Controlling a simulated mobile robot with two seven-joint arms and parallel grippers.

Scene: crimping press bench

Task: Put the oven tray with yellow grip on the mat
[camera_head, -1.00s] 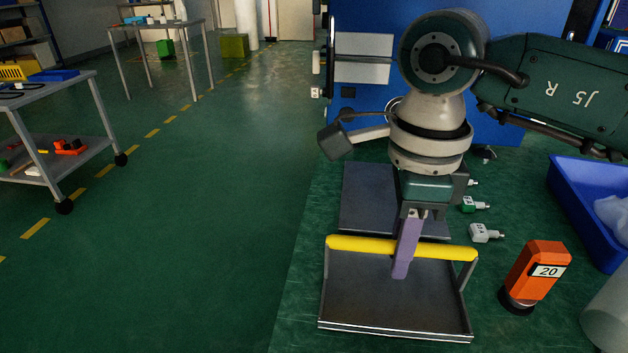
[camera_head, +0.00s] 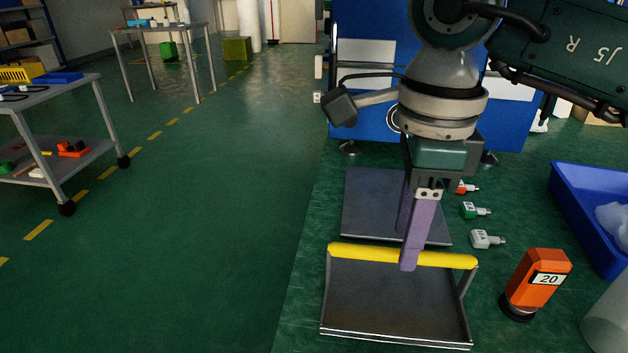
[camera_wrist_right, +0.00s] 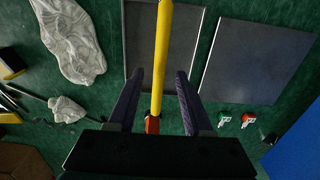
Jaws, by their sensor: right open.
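The oven tray (camera_head: 395,305) is a dark, shallow tray lying on the green bench, with a raised yellow grip (camera_head: 350,252) along its far side. The mat (camera_head: 375,195) is a flat dark grey rectangle just behind the tray. My right gripper (camera_head: 406,250) is open, with one purple finger in front of the yellow grip and the other behind it. In the right wrist view the yellow grip (camera_wrist_right: 163,55) runs between the two open fingers, apart from both. That view also shows the tray (camera_wrist_right: 188,55) and, to its right, the bare mat (camera_wrist_right: 255,60). My left gripper is out of view.
An orange device marked 20 (camera_head: 538,280) stands right of the tray. Several small connectors, one of them grey (camera_head: 486,239), lie right of the mat. A blue bin (camera_head: 575,210) stands further right. A blue machine (camera_head: 365,60) rises behind the mat.

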